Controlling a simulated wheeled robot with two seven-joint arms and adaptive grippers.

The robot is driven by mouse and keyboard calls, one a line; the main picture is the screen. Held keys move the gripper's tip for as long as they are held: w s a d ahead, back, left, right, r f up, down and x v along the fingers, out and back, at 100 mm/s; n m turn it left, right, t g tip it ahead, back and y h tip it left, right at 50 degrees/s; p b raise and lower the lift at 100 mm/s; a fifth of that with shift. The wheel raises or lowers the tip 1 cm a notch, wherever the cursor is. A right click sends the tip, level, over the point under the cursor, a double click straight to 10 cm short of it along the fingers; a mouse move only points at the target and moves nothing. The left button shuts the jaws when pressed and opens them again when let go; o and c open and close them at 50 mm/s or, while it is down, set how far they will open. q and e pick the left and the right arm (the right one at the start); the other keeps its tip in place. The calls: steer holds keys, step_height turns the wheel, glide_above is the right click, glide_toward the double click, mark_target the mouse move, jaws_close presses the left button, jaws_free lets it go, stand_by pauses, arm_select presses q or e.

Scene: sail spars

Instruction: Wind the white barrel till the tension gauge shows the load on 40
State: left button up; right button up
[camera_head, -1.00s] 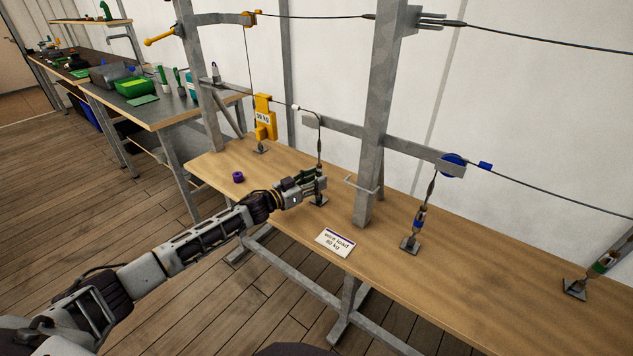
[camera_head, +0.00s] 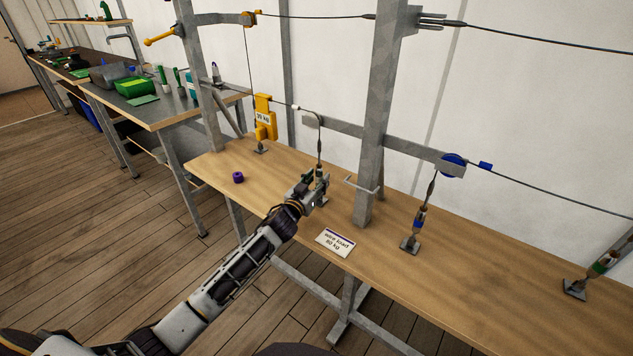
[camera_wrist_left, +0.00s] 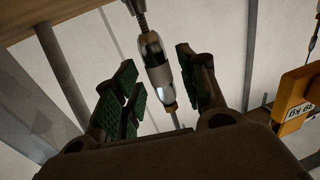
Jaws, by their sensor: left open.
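The yellow tension gauge (camera_head: 264,117) hangs on a wire at the back left of the bench. Its white label ends in "kg", but the digits are too small to read surely; it also shows upside down in the left wrist view (camera_wrist_left: 298,98). My left gripper (camera_head: 318,184) is open at the foot of the nearer wire. In the left wrist view, the barrel (camera_wrist_left: 154,60), pale and shiny, stands between the two green-padded fingers, with gaps at both sides. In the head view my gripper mostly hides this barrel. My right gripper is not in view.
A card (camera_head: 336,242) about wire load lies on the bench (camera_head: 460,285). A purple ring-shaped piece (camera_head: 238,177) lies left of my gripper. A grey post (camera_head: 376,130) rises to its right. Another wire carries a blue-marked barrel (camera_head: 419,219).

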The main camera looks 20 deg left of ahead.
arm_select(q)
steer(key=shift+f, duration=0.1)
steer(key=shift+f, duration=0.35)
stand_by(0.3)
jaws_close()
